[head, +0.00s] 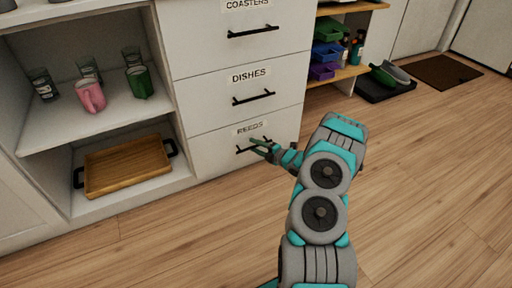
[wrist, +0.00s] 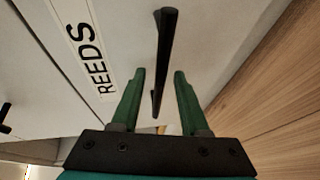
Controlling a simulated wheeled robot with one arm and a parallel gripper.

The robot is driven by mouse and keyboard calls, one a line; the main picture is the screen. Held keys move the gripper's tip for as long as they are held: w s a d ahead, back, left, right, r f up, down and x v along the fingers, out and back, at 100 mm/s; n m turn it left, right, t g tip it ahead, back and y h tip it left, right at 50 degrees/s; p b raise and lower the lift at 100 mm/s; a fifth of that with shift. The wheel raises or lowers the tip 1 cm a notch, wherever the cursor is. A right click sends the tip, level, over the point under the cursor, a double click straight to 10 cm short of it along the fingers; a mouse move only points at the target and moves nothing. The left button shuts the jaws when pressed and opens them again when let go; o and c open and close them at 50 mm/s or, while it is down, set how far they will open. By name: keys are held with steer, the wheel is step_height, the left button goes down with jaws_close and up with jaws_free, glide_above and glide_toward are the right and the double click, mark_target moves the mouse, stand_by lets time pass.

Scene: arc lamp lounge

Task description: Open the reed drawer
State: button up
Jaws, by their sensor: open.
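The reed drawer (head: 225,153) is the lowest of three white drawers and carries a "REEDS" label. It looks closed, with its front level with the drawers above. Its black bar handle (head: 246,149) is partly hidden behind my gripper (head: 262,147) in the head view. In the wrist view the handle (wrist: 164,55) runs up the picture, and the label (wrist: 88,50) is to its left. My gripper's green fingers (wrist: 157,100) are open, one on each side of the handle's line. I cannot tell whether they touch it.
The dishes drawer (head: 250,87) and coasters drawer (head: 235,35) are above, both with black handles. An open shelf (head: 120,115) at left holds cups, with a wooden tray (head: 127,165) below. Wooden floor (head: 430,180) is clear at right. A black mat (head: 383,88) with shoes lies beyond.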

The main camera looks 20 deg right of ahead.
steer(key=shift+c, duration=0.4)
jaws_close()
stand_by(0.9)
